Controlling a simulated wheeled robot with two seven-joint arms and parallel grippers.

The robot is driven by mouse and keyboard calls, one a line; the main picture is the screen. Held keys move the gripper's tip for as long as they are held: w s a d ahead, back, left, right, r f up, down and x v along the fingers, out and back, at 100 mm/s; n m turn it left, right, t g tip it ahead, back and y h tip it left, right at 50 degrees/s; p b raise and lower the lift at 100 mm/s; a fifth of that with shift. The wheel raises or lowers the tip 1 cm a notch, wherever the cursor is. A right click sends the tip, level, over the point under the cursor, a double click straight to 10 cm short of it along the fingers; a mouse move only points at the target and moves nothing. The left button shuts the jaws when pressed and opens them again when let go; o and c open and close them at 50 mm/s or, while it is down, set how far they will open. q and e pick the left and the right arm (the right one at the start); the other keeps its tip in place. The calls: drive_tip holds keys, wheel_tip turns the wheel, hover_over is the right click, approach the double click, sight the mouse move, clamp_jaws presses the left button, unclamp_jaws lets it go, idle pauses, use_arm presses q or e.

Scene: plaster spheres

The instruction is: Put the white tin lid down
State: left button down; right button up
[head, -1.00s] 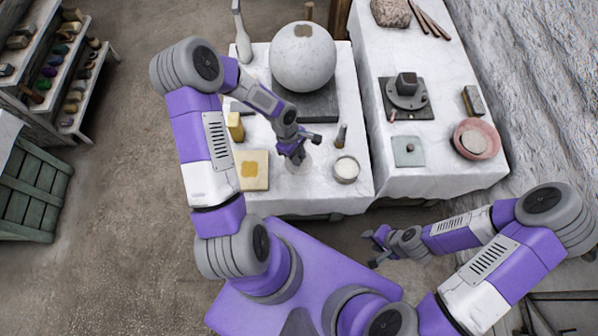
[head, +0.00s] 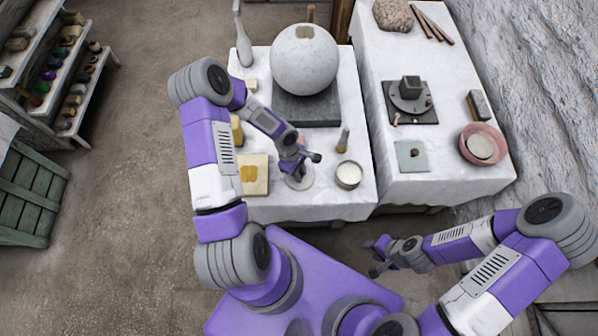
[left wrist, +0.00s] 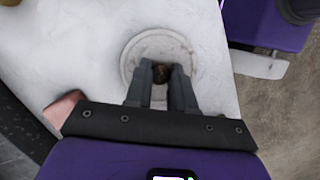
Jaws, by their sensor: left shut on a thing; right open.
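The white tin lid (head: 300,183) is a pale round disc at the front of the left table, between a yellow-patched board and the open tin. In the left wrist view the lid (left wrist: 150,45) lies beyond my fingers, with a small dark knob (left wrist: 160,75) between them. My left gripper (head: 299,170) is over the lid and shut on its knob; it also shows in the left wrist view (left wrist: 161,80). Whether the lid touches the cloth is hard to tell. My right gripper (head: 372,258) is open and empty, in front of the tables.
An open round tin (head: 348,175) with white contents stands right of the lid. The yellow-patched board (head: 254,174) lies to its left. A large plaster sphere (head: 304,60) sits on a dark slab (head: 306,108) behind. Bare cloth (head: 325,205) lies along the front edge.

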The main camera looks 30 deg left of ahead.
use_arm(q)
drive_tip(key=c, duration=1)
unclamp_jaws()
drive_tip(key=shift+o, duration=0.2)
drive_tip(key=shift+r+p, duration=0.25)
drive_tip(key=shift+p, duration=0.1)
drive_tip(key=p+v, duration=0.4)
drive_tip(key=v, duration=0.7)
drive_tip(key=s+d+f+m, duration=0.3)
drive_tip(key=s+d+m, duration=0.2)
drive_tip(key=d+m, duration=0.2)
drive_tip(key=s+d+f+m+h, duration=0.1)
drive_tip(key=s+d+f+m, duration=0.3)
drive_tip(key=s+d+m, duration=0.2)
drive_tip(key=shift+d+f+m+t, duration=0.2)
drive_tip(key=shift+d+m+t, duration=0.2)
drive_tip(key=shift+d+m, duration=0.95)
drive_tip(key=shift+d+n, duration=0.35)
